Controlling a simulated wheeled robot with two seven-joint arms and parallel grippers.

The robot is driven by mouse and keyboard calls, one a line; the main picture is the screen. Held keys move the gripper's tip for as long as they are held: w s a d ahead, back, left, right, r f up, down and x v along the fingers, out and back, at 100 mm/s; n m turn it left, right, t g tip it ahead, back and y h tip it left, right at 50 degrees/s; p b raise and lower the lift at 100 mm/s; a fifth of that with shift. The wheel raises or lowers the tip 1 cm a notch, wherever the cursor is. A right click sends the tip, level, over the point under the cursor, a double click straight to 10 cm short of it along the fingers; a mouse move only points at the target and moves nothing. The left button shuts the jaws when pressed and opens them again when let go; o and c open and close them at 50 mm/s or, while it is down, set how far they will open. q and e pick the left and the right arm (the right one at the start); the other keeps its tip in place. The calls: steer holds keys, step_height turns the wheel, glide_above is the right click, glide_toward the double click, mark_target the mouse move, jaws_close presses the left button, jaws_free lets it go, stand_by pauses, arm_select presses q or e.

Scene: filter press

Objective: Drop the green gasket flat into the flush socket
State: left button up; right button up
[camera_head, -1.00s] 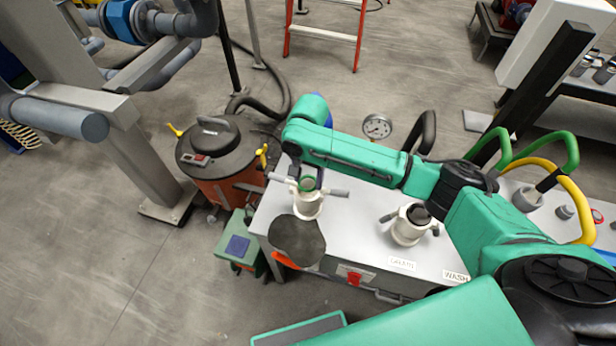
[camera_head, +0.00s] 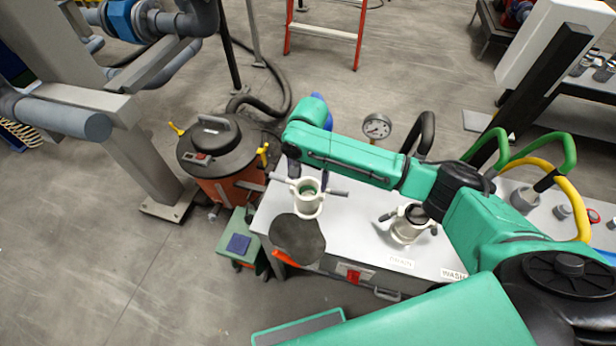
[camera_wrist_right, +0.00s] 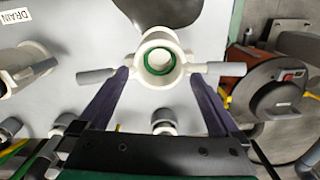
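The green gasket (camera_wrist_right: 159,61) is a ring lying inside the round mouth of the white socket (camera_wrist_right: 161,87). It looks about level with the opening; how deep it is seated I cannot tell. In the head view the gasket (camera_head: 308,188) shows as a small green patch within the white socket (camera_head: 308,208), which has grey side handles. My right gripper (camera_wrist_right: 161,76) is open, its dark fingers apart on either side of the socket and holding nothing. In the head view my right gripper (camera_head: 309,172) is just behind the socket, partly hidden by my arm. My left gripper is not in view.
A dark rounded pad (camera_head: 297,238) lies in front of the socket. A gauge (camera_head: 376,127) and an orange-and-black vacuum (camera_head: 215,150) stand nearby.

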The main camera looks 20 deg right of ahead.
step_height(320, 180, up, 15)
steer(key=shift+f, duration=0.2)
stand_by(0.3)
